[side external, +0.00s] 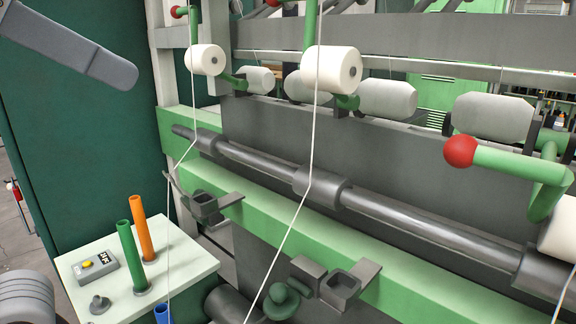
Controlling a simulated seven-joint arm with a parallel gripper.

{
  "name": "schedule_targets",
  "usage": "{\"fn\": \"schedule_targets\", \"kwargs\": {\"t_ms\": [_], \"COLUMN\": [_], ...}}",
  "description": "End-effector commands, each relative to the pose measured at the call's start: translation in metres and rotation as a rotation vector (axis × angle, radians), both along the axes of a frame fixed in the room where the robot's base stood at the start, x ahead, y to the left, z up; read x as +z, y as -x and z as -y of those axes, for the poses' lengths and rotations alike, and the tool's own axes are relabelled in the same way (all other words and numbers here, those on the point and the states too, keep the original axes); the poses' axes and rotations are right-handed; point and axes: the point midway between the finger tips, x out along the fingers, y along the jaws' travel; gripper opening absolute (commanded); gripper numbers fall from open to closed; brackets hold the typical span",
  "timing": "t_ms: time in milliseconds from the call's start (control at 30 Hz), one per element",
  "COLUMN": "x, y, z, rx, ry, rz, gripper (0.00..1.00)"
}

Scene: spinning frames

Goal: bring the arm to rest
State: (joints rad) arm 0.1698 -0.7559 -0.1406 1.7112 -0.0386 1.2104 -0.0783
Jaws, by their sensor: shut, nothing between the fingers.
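My gripper is not in the side external view, so its fingers cannot be seen. The spinning frame (300,210) fills the middle and right, with a light green rail and a long grey roller (260,163) running across it. White yarn bobbins (332,69) hang along its upper part, and another white bobbin (206,60) hangs further left. White yarns run down from these two past the roller.
A pale stand (195,265) at lower left carries a green tube (131,255), an orange tube (142,228) and a grey box with a yellow button (95,264). A red-knobbed green lever (500,160) juts out at right. A dark green panel (90,130) stands behind the stand.

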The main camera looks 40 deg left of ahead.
Motion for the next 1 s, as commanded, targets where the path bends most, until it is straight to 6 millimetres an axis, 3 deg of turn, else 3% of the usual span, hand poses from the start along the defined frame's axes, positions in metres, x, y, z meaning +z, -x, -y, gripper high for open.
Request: {"fn": "schedule_targets", "kwargs": {"t_ms": [100,167,267,300,400,533,667,1000], "x": [-0.002,-0.016,-0.077,-0.107,-0.176,-0.234,-0.25,-0.249], "y": [-0.001,-0.007,-0.025,-0.029,-0.027,-0.012,-0.006,-0.006], "z": [-0.001,-0.006,-0.027,-0.038,-0.061,-0.076,-0.079,-0.079], "rx": [0.002,0.021,0.092,0.125,0.19,0.237,0.247,0.246], "ry": [-0.001,-0.008,-0.033,-0.042,-0.056,-0.058,-0.059,-0.06], "rz": [-0.004,-0.033,-0.152,-0.208,-0.338,-0.449,-0.479,-0.477], "gripper": [0.0,0.0,0.0,0.0,0.0,0.0,0.0,0.0]}}
